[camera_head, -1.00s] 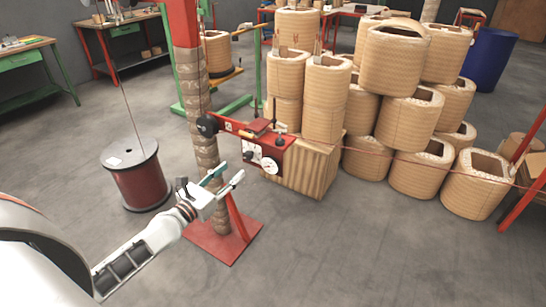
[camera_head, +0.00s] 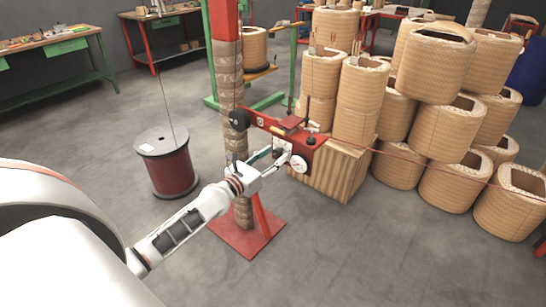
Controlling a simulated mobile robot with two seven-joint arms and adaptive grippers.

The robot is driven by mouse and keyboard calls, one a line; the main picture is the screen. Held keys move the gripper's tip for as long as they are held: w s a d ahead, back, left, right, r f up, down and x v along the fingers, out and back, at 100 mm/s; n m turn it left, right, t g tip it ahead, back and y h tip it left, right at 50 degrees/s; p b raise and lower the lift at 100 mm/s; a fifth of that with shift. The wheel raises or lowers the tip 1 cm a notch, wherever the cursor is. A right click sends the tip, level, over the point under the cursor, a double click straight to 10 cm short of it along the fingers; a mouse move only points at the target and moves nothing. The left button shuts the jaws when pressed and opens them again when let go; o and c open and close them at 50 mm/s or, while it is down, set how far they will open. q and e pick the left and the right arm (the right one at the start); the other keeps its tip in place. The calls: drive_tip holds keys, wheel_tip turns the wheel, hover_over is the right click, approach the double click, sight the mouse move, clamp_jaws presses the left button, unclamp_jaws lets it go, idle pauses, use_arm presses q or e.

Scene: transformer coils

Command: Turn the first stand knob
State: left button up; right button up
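The red stand has a wrapped column (camera_head: 228,75) on a red base plate (camera_head: 232,240). A red device box (camera_head: 312,155) sits on an arm from the column. It has a white round dial (camera_head: 299,164) on its front, a black knob (camera_head: 311,140) at its upper right and a round black part (camera_head: 240,119) at the arm's left end. Which one is the first stand knob I cannot tell. My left gripper (camera_head: 276,154) is open, its fingertips right by the box's front, left of the dial. Contact is unclear. My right gripper is out of view.
A wire spool (camera_head: 165,165) stands on the floor at left. A wooden block (camera_head: 335,178) and stacked wicker-like coils (camera_head: 435,130) fill the right. A thin red wire (camera_head: 400,158) runs right from the box. Workbenches (camera_head: 55,48) stand behind. The front floor is clear.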

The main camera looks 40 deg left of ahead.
use_arm(q)
drive_tip(key=c, duration=1.1)
drive_tip(key=shift+c, duration=0.2)
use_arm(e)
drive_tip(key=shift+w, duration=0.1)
use_arm(q)
drive_tip(key=shift+m, duration=0.3)
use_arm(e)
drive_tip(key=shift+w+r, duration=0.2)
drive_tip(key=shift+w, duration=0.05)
